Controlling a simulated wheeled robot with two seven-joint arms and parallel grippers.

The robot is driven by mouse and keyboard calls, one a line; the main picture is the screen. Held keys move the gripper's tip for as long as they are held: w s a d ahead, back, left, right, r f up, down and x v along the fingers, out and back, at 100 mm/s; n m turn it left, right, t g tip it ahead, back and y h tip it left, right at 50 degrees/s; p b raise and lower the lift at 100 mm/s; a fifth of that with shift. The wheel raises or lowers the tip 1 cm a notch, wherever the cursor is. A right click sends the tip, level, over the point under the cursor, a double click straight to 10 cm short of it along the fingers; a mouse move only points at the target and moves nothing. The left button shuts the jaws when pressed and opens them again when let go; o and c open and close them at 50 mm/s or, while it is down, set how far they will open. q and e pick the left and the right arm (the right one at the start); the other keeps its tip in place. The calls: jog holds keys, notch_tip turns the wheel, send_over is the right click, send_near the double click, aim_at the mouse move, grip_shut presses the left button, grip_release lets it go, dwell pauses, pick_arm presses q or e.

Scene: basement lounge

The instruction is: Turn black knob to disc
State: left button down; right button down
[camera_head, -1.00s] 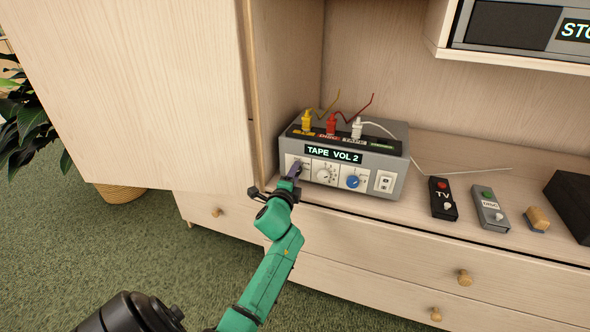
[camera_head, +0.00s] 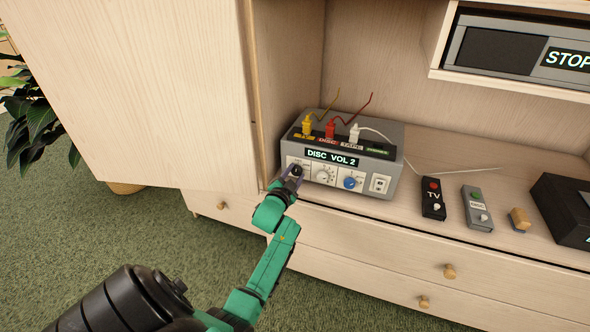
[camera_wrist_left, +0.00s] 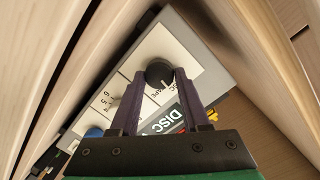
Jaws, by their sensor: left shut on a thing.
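The black knob (camera_wrist_left: 159,74) is on the left end of the grey amplifier box's front panel. The box (camera_head: 392,158) has a display (camera_head: 333,158) that reads "DISC VOL 2". My left gripper (camera_wrist_left: 166,92) is shut on the black knob, with one purple finger on each side of it in the left wrist view. In the head view, the left gripper (camera_head: 291,172) is at the box's left front and partly covers the knob. My right gripper is not in view.
A silver knob (camera_head: 323,175), a blue knob (camera_head: 350,183) and a white switch (camera_head: 380,184) are on the same panel. Yellow, red and white plugs stand on top. A TV remote (camera_head: 433,199) and a grey remote (camera_head: 477,208) lie to the right. An open cabinet door (camera_head: 150,90) is at left.

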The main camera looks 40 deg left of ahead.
pick_arm(q)
jog(key=shift+f+n+p, duration=0.1)
jog(key=shift+n+p, duration=0.35)
jog(key=shift+n, duration=0.25)
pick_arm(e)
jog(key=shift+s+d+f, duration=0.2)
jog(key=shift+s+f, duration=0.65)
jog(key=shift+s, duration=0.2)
pick_arm(q)
jog(key=shift+c, duration=1.9)
grip_release()
jog(key=shift+s, duration=0.1)
jog(key=shift+s+d, duration=0.1)
jog(key=shift+s, duration=0.15)
jog(key=p+v, duration=0.3)
jog(key=v, duration=1.1)
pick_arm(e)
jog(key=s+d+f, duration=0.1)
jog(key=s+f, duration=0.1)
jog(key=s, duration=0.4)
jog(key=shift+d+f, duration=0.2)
